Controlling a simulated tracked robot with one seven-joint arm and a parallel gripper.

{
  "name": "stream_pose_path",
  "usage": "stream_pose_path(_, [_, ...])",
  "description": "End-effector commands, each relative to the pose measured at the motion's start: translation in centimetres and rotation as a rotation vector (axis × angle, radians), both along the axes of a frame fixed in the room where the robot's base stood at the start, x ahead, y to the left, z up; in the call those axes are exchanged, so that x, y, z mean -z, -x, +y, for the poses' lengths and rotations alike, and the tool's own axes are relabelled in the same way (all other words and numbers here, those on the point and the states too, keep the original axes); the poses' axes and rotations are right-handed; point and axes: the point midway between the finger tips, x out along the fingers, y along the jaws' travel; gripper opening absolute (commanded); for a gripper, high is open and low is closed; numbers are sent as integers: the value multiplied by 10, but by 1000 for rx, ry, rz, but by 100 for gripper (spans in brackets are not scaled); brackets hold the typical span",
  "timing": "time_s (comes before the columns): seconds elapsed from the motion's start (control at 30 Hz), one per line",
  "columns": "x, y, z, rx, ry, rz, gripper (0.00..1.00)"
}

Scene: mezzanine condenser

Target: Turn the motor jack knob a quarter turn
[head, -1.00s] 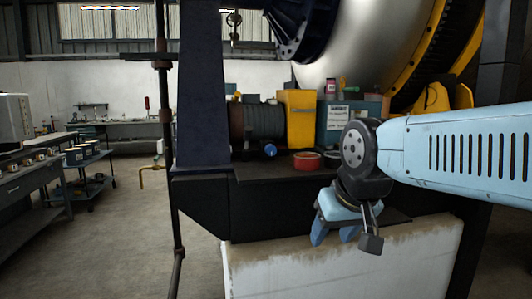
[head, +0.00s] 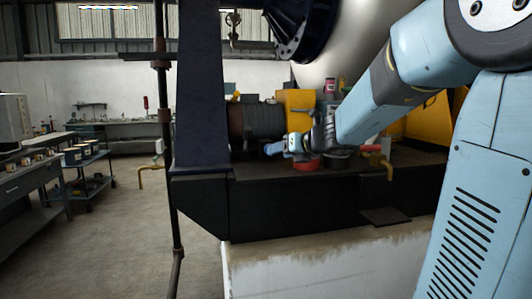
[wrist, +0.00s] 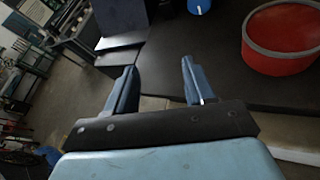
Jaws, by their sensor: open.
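The blue knob (wrist: 199,5) shows at the top edge of the wrist view, cut off by the frame, on the dark deck beside the motor. In the head view the knob is largely covered by my gripper (head: 279,148). My gripper (wrist: 158,66) is open and empty, its two blue fingers apart. In the wrist view the knob lies beyond the fingertips and to the right, not between them. The motor (head: 262,118) is dark and ribbed, beside a yellow housing (head: 296,101).
A red round tin (wrist: 283,45) stands on the deck (wrist: 215,60) to the right of my fingers; my gripper partly hides it in the head view (head: 306,164). A dark column (head: 203,90) stands left of the motor.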

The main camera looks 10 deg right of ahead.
Motion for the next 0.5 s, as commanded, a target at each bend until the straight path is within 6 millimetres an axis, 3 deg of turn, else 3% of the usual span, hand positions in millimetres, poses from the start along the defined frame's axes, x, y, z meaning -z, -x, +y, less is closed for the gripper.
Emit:
stream_pose_path(0.1, [2, -30, -23, 158, -239, 64, 54])
stream_pose_path(0.2, [3, -46, -37, 245, -381, 96, 54])
stream_pose_path(0.5, [8, -68, -44, 313, -495, 121, 54])
